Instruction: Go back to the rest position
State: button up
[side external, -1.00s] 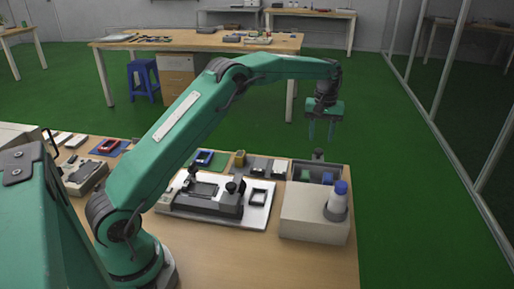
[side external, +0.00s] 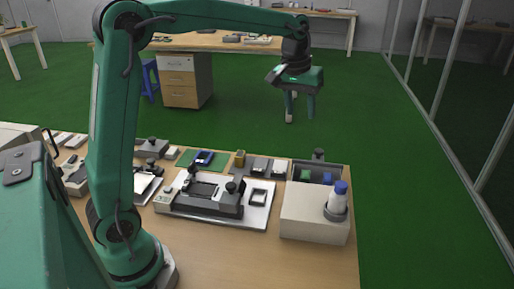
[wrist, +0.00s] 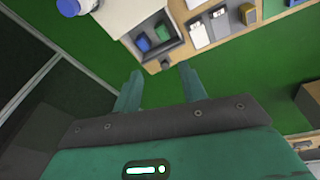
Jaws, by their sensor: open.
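My gripper (side external: 300,118) hangs high in the air in the side external view, beyond the far edge of the workbench and over the green floor. Its fingers point down, apart, with nothing between them. In the wrist view my gripper (wrist: 158,82) is open too, with the floor and the bench edge showing past its fingertips. My green arm is raised, with its lower link nearly upright.
Glass panels stand at right.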

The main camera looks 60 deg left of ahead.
jog(key=s+d+f+m+t, duration=0.1)
jog(key=s+m, duration=0.1)
jog(key=s, duration=1)
jog(key=s+d+f+m+t, duration=0.2)
jog(key=s+m, duration=0.1)
jog(key=s, duration=1)
jog(key=shift+d, duration=0.25)
